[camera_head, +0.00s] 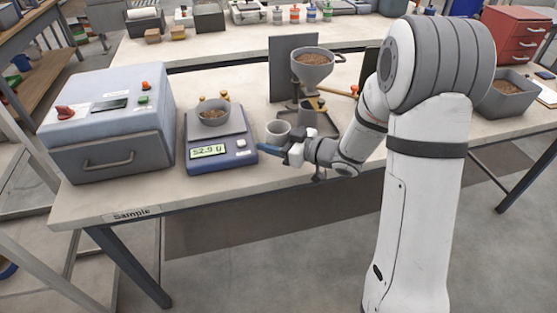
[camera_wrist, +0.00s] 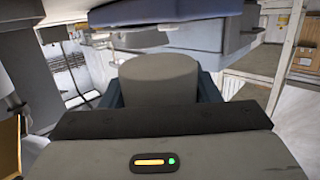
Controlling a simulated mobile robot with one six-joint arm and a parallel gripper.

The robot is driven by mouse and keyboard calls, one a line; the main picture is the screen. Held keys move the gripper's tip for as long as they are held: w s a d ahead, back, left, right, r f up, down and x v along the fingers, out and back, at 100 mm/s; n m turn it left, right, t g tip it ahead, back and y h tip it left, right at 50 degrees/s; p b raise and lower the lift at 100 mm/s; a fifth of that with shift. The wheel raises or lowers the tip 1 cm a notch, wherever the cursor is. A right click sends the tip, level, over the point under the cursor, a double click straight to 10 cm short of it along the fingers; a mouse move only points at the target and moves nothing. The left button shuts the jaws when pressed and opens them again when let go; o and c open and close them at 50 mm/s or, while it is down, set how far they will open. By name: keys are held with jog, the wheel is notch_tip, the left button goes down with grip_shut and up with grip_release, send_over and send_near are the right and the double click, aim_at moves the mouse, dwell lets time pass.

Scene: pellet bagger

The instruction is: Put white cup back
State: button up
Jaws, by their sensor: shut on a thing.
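A white cup (camera_head: 278,129) is just right of the scale, upright, with its open top showing in the head view. My gripper (camera_head: 277,145) is shut on it from the front right. In the wrist view the cup (camera_wrist: 158,68) fills the space between the blue fingers (camera_wrist: 207,88). The gripper hides the cup's lower part, so I cannot tell whether it touches the table.
A blue scale (camera_head: 220,145) reading about 52.9 holds a grey bowl of pellets (camera_head: 213,113). A hopper (camera_head: 313,68) stands behind, with a grey container (camera_head: 308,116) below it. A blue-grey machine (camera_head: 110,125) is left; a pellet bin (camera_head: 506,98) is right.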

aim_at(275, 164)
jog(key=shift+d+f, duration=0.15)
jog(key=shift+f, duration=2.95)
jog(key=shift+f, duration=0.15)
jog(key=o, duration=1)
jog(key=shift+b, duration=0.3)
